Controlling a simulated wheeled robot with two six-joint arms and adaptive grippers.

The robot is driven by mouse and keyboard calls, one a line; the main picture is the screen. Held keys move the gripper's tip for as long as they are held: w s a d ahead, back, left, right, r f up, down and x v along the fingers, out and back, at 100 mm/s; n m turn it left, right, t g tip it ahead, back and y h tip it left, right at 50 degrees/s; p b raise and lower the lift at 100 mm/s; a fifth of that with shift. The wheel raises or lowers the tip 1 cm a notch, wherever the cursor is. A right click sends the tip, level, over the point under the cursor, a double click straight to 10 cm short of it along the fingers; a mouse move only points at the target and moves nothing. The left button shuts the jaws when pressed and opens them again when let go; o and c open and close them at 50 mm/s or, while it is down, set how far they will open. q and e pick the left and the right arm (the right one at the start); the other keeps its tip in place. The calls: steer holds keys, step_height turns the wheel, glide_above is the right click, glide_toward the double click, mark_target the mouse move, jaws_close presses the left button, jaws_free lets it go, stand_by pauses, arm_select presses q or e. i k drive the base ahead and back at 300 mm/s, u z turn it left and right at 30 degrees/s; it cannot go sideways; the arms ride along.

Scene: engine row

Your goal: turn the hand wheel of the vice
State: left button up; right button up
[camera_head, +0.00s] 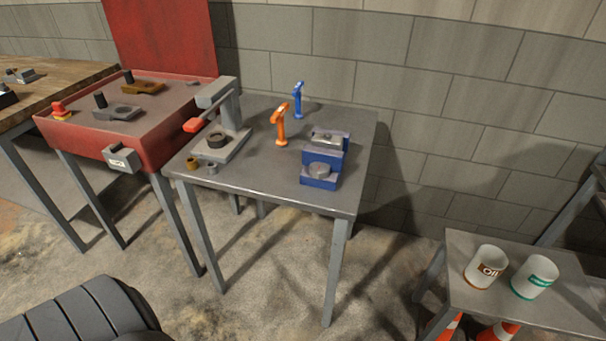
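The blue vice (323,184) stands on the grey metal table, near its right front corner. It has two blue jaw blocks with pale grey metal between them. A round grey disc (319,170), which looks like the hand wheel, is on its front side, facing me. The angle of the wheel is too small to tell. Neither of my grippers is in view, and nothing touches the vice.
The grey table (265,183) also bears a lever press (230,110) with a red handle, and upright orange (280,125) and blue (298,100) tools. A red bench (160,150) adjoins on the left. A low table (460,250) with two cans stands right. Floor before the table is open.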

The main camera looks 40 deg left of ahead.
mark_target(317, 169)
steer(key=u, duration=0.75)
steer(key=i, duration=0.4)
steer(key=u, duration=0.65)
steer(key=k, duration=0.35)
steer(key=z, duration=0.6)
steer(key=i, duration=0.3)
steer(key=z, duration=0.05)
